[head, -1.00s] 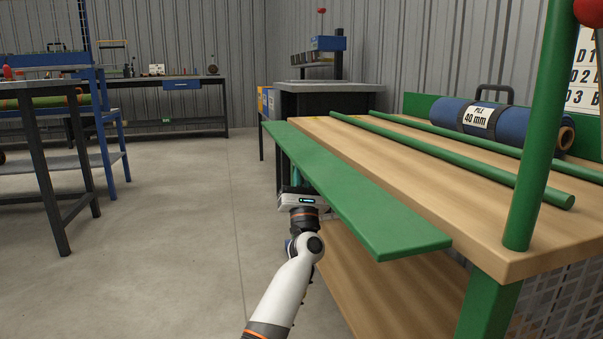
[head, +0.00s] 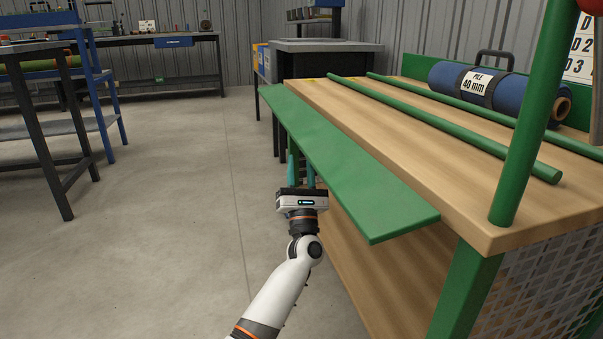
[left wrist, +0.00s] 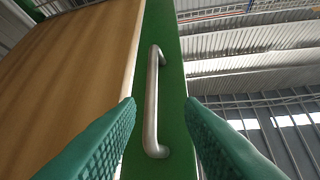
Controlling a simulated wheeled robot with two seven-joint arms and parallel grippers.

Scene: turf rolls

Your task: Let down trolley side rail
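The trolley's side rail is a long flat green board (head: 340,165) along the left edge of the wooden deck, sloping outward. In the left wrist view the green board (left wrist: 172,60) carries a silver bar handle (left wrist: 152,100). My left gripper (head: 302,163) is below the board's outer edge with its teal fingers pointing up. In the left wrist view the left gripper (left wrist: 161,103) is open, one finger to each side of the handle's line, with nothing clearly gripped. The handle is hidden in the head view. My right gripper is not in view.
A lower shelf (head: 365,265) lies beneath. Workbenches stand left and behind; the floor (head: 190,190) between is clear.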

